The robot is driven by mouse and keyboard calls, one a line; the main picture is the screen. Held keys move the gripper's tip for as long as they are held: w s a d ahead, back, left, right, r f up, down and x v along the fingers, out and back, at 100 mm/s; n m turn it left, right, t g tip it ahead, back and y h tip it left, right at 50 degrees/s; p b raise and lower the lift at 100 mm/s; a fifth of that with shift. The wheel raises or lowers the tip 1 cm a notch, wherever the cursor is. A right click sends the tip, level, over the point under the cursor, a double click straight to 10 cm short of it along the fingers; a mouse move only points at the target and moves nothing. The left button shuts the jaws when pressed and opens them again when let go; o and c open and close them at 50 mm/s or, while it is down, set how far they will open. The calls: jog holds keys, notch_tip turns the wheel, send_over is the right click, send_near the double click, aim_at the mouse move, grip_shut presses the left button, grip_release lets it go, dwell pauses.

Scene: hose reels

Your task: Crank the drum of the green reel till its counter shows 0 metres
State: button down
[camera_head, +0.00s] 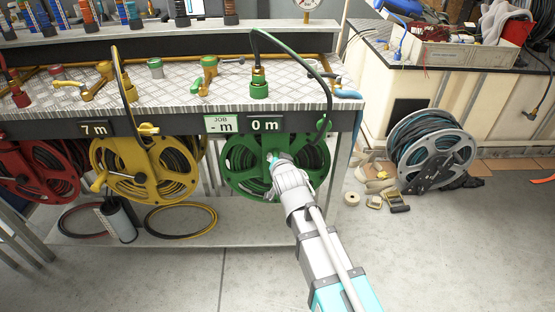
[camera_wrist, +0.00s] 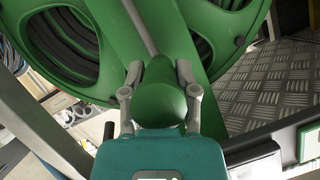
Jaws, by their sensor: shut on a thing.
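The green reel (camera_head: 238,166) hangs under the front edge of the bench, with black hose wound on it. Its counter (camera_head: 265,125) reads 0 m. A job plate (camera_head: 221,125) beside the counter reads "- m". My gripper (camera_head: 276,160) is at the front of the green reel, covering part of its middle. In the wrist view, my gripper (camera_wrist: 160,82) is shut on the green crank handle (camera_wrist: 161,98), with one finger on each side. The reel's green spokes and rim (camera_wrist: 190,50) fill the view behind it. In the head view my gripper hides the handle.
A yellow reel (camera_head: 140,170) with a 7 m counter (camera_head: 94,129) and a red reel (camera_head: 35,172) hang to the left. A grey reel (camera_head: 432,150) stands on the right.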

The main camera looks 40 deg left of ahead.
jog(key=shift+s, duration=0.1)
jog(key=shift+c, duration=1.8)
grip_release()
jog(key=shift+a+f, duration=0.1)
jog(key=shift+a, duration=0.05)
